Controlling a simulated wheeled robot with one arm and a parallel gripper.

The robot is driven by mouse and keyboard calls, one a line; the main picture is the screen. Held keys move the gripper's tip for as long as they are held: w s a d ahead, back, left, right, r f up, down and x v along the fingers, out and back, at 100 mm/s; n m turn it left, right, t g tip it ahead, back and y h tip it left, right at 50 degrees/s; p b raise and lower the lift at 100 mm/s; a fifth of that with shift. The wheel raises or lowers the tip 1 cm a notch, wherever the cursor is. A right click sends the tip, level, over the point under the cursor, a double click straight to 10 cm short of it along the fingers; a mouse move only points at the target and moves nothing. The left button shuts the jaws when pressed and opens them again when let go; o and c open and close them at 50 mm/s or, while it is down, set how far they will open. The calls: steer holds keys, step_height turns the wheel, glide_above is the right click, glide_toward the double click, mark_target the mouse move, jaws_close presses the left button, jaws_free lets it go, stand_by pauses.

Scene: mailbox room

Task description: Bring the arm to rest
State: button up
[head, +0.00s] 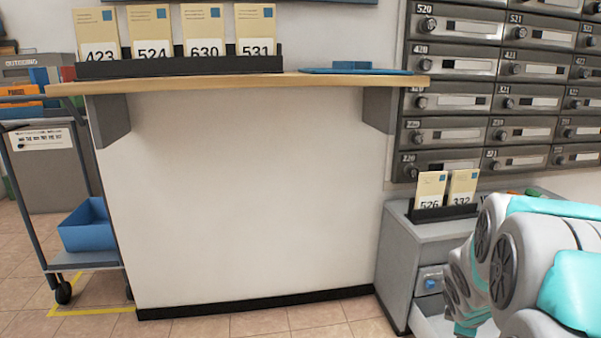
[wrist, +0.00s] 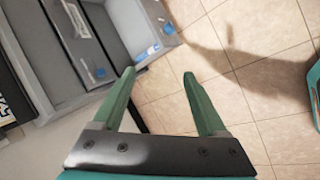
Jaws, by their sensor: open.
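My arm shows at the lower right of the head view, folded in several grey and teal links beside the grey cabinet (head: 432,232). My gripper itself is hidden in that view. In the wrist view my gripper (wrist: 157,85) has two green fingers spread apart with nothing between them. It hangs over the tiled floor (wrist: 245,30), next to the cabinet and its drawers (wrist: 85,45). One drawer stands open, with a small blue and white item (wrist: 147,52) inside.
A wooden counter (head: 250,86) bears a black rack with envelopes 423, 524, 630 and 531, and a blue tray (head: 350,70). Envelopes 526 and 332 (head: 462,187) stand on the cabinet. Mailboxes (head: 455,65) cover the right wall. A cart with a blue bin (head: 88,228) stands left.

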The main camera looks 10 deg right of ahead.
steer(key=s+a+r+m+g+y, duration=0.25)
steer(key=s+a+m, duration=0.25)
steer(key=s+a, duration=0.8)
steer(key=s+a+r+m+g+y, duration=0.15)
steer(key=s+a+m+g, duration=0.35)
steer(key=s+a, duration=0.7)
step_height(320, 180, up, 14)
steer(key=m+t+p, duration=0.1)
steer(key=p, duration=1.2)
steer(key=shift+s+a+f+p, duration=0.2)
steer(key=shift+s+a+p, duration=0.05)
steer(key=shift+s+p, duration=0.15)
